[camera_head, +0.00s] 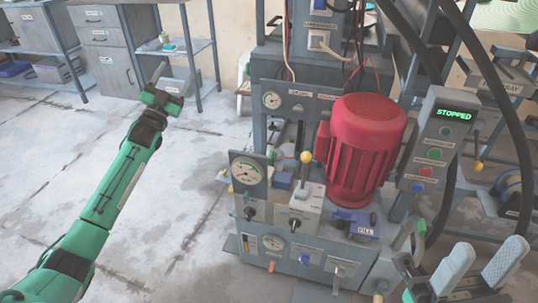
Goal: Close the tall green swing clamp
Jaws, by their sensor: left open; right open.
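I cannot make out a tall green swing clamp for certain in the head view. My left gripper (168,84) is at the end of the green arm from the left. It is open and empty over the bare floor, left of the press machine (330,255) and apart from it. My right gripper (491,245) is at the lower right, close to the camera. Its two grey fingers are spread with nothing seen between them. It is to the right of the machine's front, and its arm is mostly out of frame.
The machine carries a red motor (368,140), gauges, a yellow-knobbed lever (305,158) and a control box (437,150) reading STOPPED. Thick black hoses (500,90) arch at the right. A grey bench (105,50) and shelf stand at the back left. The left floor is clear.

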